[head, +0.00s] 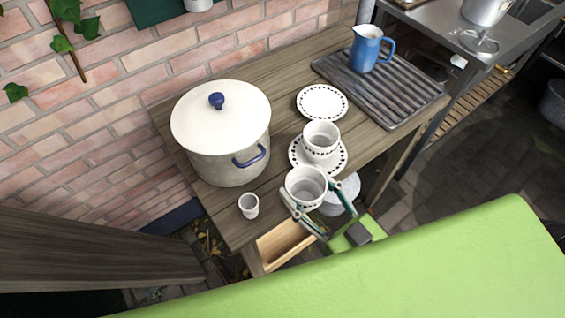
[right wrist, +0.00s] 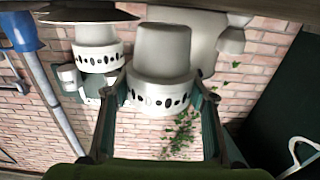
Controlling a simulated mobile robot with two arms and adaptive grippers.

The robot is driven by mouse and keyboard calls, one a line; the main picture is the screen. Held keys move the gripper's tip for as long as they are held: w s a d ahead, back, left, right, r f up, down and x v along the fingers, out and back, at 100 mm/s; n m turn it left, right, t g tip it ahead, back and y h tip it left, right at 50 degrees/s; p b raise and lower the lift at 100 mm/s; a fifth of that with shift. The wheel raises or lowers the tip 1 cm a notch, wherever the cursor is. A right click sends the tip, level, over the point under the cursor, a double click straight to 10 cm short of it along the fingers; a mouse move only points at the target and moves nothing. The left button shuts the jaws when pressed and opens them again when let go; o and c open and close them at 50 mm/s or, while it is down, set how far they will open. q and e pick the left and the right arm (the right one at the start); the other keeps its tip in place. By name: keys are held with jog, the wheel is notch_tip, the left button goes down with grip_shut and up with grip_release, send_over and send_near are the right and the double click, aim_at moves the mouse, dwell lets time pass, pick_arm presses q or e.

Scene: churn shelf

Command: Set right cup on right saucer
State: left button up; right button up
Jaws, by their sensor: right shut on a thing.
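A white cup with a dark dotted band (head: 306,187) is held upright in my right gripper (head: 318,213), near the front edge of the table. In the right wrist view, which is upside down, the held cup (right wrist: 162,62) sits between the two fingers. The far saucer (head: 322,102), white with a dark dotted rim, is empty and lies behind the held cup. A second dotted cup (head: 321,139) stands on the nearer saucer (head: 335,164), between the held cup and the empty saucer. My left gripper is not in view.
A large white pot (head: 226,145) stands at the left of the wooden table (head: 281,78), with a small white cup (head: 249,205) in front. A blue jug (head: 367,48) stands on a ribbed grey tray (head: 393,90) right of the empty saucer. A brick wall runs behind.

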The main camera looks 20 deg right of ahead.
aim_at(295, 174)
jog(key=x, duration=0.5)
jog(key=shift+w+r, duration=0.1)
jog(key=shift+w, duration=0.1)
jog(key=w, duration=0.1)
jog(key=w+a+f, duration=0.1)
jog(key=w, duration=0.1)
jog(key=shift+p, duration=0.4)
jog(key=shift+f, duration=0.35)
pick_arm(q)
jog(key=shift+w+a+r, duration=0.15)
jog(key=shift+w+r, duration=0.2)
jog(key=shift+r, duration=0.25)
pick_arm(e)
jog(key=shift+s, duration=0.15)
jog(key=o, duration=0.9)
jog(key=shift+f, duration=0.15)
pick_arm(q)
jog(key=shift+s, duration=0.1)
pick_arm(e)
jog(key=shift+s, duration=0.15)
